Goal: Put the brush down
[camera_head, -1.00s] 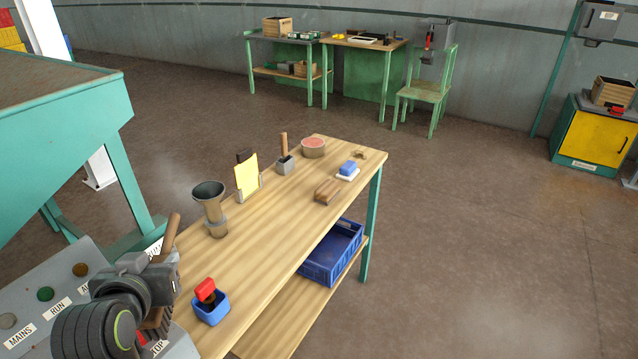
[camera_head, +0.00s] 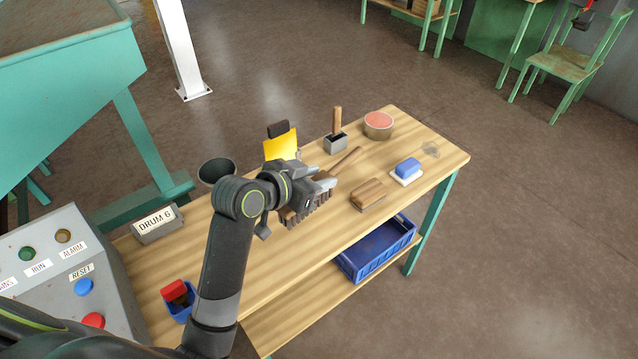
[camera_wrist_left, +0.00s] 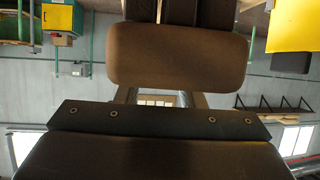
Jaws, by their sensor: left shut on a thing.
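My left gripper (camera_head: 322,184) is over the wooden table (camera_head: 276,267). It is shut on the brush, whose wooden handle (camera_head: 347,161) points up and right and whose dark bristles (camera_head: 303,214) hang below the fingers. The brush looks held above the tabletop, but the gap is hard to judge. In the left wrist view a brown rounded block (camera_wrist_left: 178,56) with dark parts above it fills the upper middle; it looks like part of the held brush. My right gripper is not in view.
A blue cup (camera_head: 178,305) is at the near end.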

